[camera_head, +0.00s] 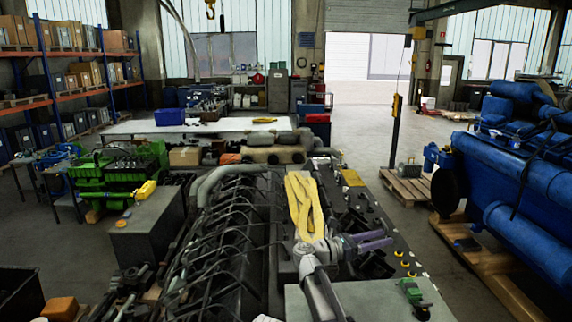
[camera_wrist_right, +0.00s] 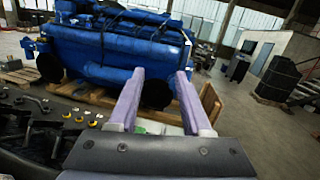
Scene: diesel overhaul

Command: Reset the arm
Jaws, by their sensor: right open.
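My right gripper (camera_head: 376,242) reaches over the dark engine bench in the camera_head view, its purple fingers pointing right. In the right wrist view the same gripper (camera_wrist_right: 157,100) shows two purple fingers spread apart with nothing between them. The large blue engine (camera_wrist_right: 115,50) is beyond the fingertips, well apart from them. My left gripper is not in view.
A yellow strap (camera_head: 304,205) lies behind my right wrist. A long dark engine (camera_head: 228,240) fills the middle. The blue engine (camera_head: 520,165) rests on wooden pallets (camera_head: 490,265) at right. A green engine (camera_head: 120,172) stands left. Floor between bench and pallets is clear.

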